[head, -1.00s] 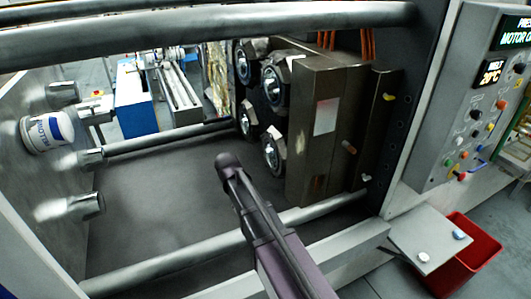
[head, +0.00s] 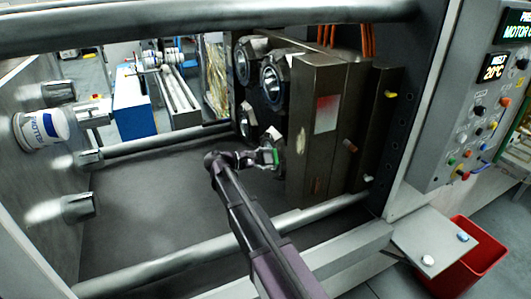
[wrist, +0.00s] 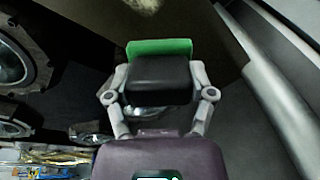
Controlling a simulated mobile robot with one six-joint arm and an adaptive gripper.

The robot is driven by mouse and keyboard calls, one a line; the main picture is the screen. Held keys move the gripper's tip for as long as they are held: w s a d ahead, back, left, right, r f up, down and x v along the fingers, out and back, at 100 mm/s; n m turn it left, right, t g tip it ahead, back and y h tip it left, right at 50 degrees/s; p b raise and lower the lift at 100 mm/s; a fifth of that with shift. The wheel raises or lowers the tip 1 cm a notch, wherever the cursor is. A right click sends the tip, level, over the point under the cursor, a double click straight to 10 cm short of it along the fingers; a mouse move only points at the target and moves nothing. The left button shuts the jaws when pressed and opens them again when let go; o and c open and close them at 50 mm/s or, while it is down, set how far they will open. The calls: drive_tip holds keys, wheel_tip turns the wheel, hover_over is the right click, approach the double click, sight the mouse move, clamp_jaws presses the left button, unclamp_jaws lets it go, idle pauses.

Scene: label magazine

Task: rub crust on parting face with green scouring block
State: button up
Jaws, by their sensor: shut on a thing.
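My gripper (head: 266,157) is in the open mould space, in front of the lower part of the mould block (head: 302,95). It is shut on the green scouring block (head: 273,156). In the wrist view the green block (wrist: 160,46) shows as a green edge beyond a dark body between my gripper's fingers (wrist: 160,85). A pale, rough patch that looks like crust (wrist: 146,4) lies on the brown face beyond the block, cut by the top edge. A gap shows between patch and block.
Steel tie bars (head: 150,143) cross the space above, behind and in front. Several round mould fittings (head: 271,84) stand left of my gripper's target-side block. A control panel (head: 485,100) and red bin (head: 470,258) are at the right.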

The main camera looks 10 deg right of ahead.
sight(300, 146)
drive_tip(key=shift+w+r+t+h+b, duration=0.25)
drive_tip(key=shift+w+r+h, duration=0.25)
drive_tip(key=shift+r, duration=0.2)
drive_tip(key=shift+w+r+t+h+b, duration=0.1)
drive_tip(key=shift+w+r+t+h, duration=0.15)
drive_tip(key=shift+w+r+h, duration=0.35)
drive_tip(key=shift+s+d, duration=0.1)
drive_tip(key=shift+d, duration=0.05)
drive_tip(key=shift+x, duration=2.85)
drive_tip(key=shift+x, duration=1)
drive_tip(key=shift+s+d, duration=0.25)
drive_tip(key=shift+s, duration=0.65)
drive_tip(key=shift+s+d, duration=0.25)
drive_tip(key=shift+s, duration=0.7)
